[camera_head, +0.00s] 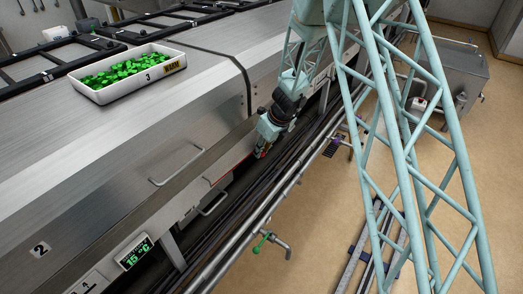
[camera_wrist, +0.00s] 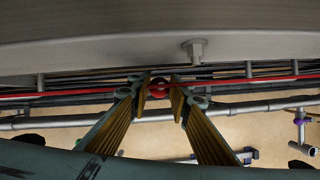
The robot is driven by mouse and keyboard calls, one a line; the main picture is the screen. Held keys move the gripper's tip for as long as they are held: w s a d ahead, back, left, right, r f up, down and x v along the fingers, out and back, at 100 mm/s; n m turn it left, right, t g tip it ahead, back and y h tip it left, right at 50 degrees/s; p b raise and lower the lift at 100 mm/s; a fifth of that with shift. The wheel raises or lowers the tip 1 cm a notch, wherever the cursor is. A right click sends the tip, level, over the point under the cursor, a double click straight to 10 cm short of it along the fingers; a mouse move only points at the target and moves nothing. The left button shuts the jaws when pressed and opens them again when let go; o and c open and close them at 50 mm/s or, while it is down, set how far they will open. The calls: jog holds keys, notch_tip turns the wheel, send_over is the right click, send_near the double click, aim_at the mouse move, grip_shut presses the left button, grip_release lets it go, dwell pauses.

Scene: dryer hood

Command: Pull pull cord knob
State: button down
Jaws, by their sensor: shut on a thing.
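The pull cord knob (camera_wrist: 159,91) is a small red piece on a red cord (camera_wrist: 60,94) that runs across the wrist view below the hood edge. My gripper (camera_wrist: 160,88) has its two yellow-ribbed fingers on either side of the knob, shut on it. In the head view my gripper (camera_head: 262,150) is beside the long steel hood's side, low under its edge. The knob itself is too small to make out there, and my arm hides part of the area.
The steel hood (camera_head: 110,130) fills the left, with a white tray (camera_head: 97,90) of green pieces on top. Metal pipes (camera_head: 270,205) run along its side, with a green-handled valve (camera_head: 264,241). A steel cabinet (camera_head: 458,75) stands at right. Open floor (camera_head: 320,230) lies beyond the pipes.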

jog(key=shift+f, duration=0.4)
jog(key=c, duration=2.4)
grip_release()
jog(key=shift+r, duration=0.15)
jog(key=shift+v, duration=5.85)
jog(key=shift+r, duration=0.1)
